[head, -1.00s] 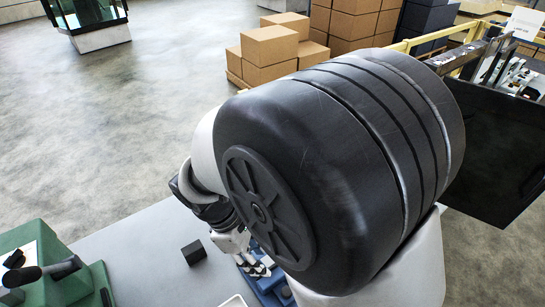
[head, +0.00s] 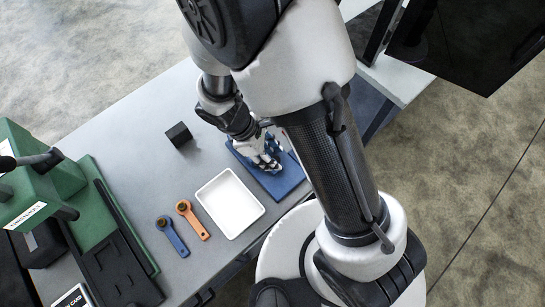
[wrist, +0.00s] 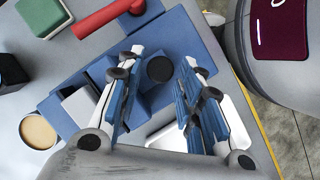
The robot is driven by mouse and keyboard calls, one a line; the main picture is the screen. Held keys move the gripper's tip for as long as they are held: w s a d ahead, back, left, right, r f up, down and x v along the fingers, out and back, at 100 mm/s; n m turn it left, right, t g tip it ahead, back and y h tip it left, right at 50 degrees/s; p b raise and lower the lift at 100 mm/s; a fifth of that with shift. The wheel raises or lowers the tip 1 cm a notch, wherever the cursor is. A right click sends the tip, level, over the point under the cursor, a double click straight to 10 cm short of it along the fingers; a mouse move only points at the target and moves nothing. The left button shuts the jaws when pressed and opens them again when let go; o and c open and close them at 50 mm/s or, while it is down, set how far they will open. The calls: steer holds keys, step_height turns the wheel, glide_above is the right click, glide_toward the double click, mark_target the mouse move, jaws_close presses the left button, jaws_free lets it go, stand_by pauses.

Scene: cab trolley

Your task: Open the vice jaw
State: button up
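A blue vice-like body (wrist: 185,32) lies under my gripper in the wrist view, with a red handle-like bar (wrist: 108,17) at its upper side. A dark round knob or disc (wrist: 160,69) shows between my fingertips. Which part is the movable jaw I cannot tell. My gripper (wrist: 161,58) is open, its two blue-padded fingers apart, with nothing visibly gripped. In the head view my gripper (head: 266,160) is low over a flat blue base (head: 287,184) on the table and hides much of it. Contact cannot be told.
On the grey table (head: 130,135) are a white tray (head: 230,204), a black block (head: 179,134), orange-handled (head: 193,220) and blue-handled (head: 172,237) tools, and a green machine (head: 60,180) at left. The wrist view shows a green block (wrist: 44,15).

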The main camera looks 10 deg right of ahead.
steer(key=shift+x, duration=0.8)
steer(key=shift+c, duration=0.4)
jaws_close()
